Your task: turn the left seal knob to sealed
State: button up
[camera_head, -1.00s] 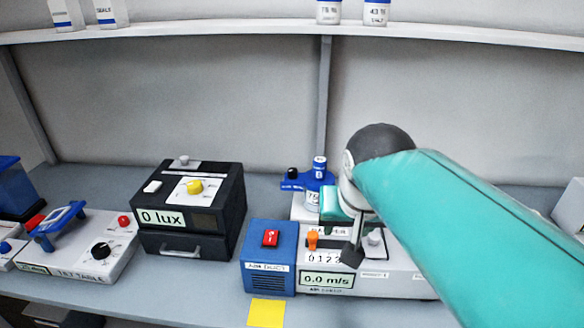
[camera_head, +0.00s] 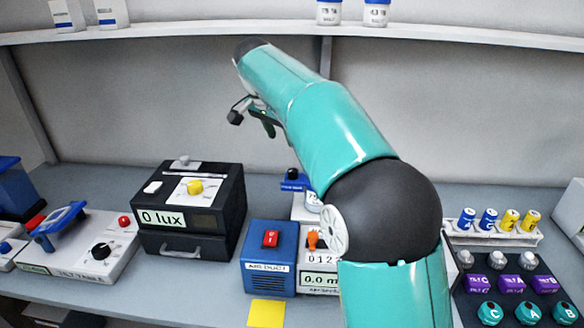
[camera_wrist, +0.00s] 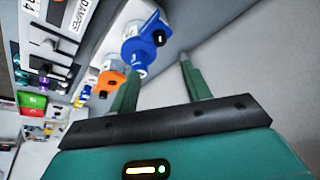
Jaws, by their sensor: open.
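A blue fixture (camera_head: 297,185) with a black knob (camera_head: 292,173) stands at the back of the bench, partly behind my arm. In the wrist view the blue fixture (camera_wrist: 139,42) shows its black knob (camera_wrist: 158,38), and an orange fixture (camera_wrist: 108,80) with a dark knob lies beyond it. No seal label is readable, so I cannot tell for certain which knob is the left seal knob or how it is set. My gripper (camera_head: 252,117) is raised above the bench, up and left of the blue fixture. In the wrist view my gripper (camera_wrist: 164,65) is open and empty, its fingers apart.
A black lux box (camera_head: 190,205) stands left, with a blue duct box (camera_head: 268,265) beside it. A white tilt-table unit (camera_head: 75,258) is further left. A panel (camera_head: 512,285) with several knobs and vials is at right. A shelf (camera_head: 440,35) runs above.

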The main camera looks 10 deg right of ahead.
aim_at(293, 170)
jog(key=x, duration=1.3)
jog(key=shift+f, duration=0.35)
jog(key=c, duration=1)
